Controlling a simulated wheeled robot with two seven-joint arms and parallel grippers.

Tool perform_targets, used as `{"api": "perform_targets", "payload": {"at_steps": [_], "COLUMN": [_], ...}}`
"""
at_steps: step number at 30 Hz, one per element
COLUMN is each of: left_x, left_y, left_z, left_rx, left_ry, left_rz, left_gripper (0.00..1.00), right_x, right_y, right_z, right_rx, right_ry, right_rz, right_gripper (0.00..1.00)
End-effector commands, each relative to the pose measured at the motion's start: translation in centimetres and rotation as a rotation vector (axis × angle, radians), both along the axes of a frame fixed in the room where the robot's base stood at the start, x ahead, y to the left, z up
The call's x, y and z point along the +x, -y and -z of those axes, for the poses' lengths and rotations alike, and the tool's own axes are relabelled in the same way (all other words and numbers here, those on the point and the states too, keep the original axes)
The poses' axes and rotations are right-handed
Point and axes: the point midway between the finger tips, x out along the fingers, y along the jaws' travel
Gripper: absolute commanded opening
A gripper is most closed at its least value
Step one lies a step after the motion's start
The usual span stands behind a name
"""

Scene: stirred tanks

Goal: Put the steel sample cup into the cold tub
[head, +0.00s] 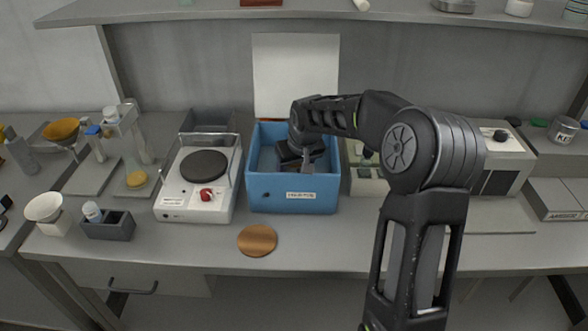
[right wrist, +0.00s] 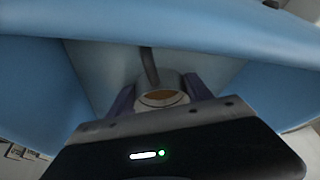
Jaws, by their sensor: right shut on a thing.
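The blue tub (head: 262,190) stands mid-bench with a label on its front, too small to read surely. It is open, with a white panel upright behind it. My right gripper (head: 296,160) reaches down inside the tub from above. In the right wrist view the gripper (right wrist: 160,92) is shut on a small round cup (right wrist: 162,103) with a pale rim and brownish inside, between purple fingers. A dark rod shows behind the cup, between blue walls. In the head view the cup is hidden by my gripper; whether it touches the tub floor cannot be told. My left gripper is not in view.
A hot plate (head: 170,203) with a red knob stands just left of the tub. A copper-coloured disc (head: 257,240) lies in front. A pale instrument (head: 500,160) stands to the right, and a metal can (head: 563,130) further right. A shelf (head: 330,14) runs above.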

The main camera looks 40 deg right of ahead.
Motion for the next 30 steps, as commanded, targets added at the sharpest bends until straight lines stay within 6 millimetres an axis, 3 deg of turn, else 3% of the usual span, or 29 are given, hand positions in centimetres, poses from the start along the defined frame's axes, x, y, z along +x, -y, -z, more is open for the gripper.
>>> {"api": "perform_targets", "payload": {"at_steps": [12, 13, 21, 30], "left_x": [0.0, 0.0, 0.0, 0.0], "left_y": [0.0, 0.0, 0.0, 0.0], "left_z": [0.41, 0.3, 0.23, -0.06], "left_rx": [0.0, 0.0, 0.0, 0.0], "left_ry": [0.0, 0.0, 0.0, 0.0], "left_rz": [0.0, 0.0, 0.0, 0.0], "left_gripper": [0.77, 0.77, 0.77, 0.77], "right_x": [0.05, 0.03, 0.01, 0.02], "right_y": [0.01, 0.01, 0.01, 0.01], "right_z": [0.69, 0.62, 0.57, 0.23], "right_rx": [-0.001, -0.001, 0.0, -0.001], "right_ry": [0.003, 0.002, 0.001, 0.002], "right_rz": [0.0, 0.0, 0.0, 0.0], "right_gripper": [0.1, 0.6, 0.8, 0.8]}}
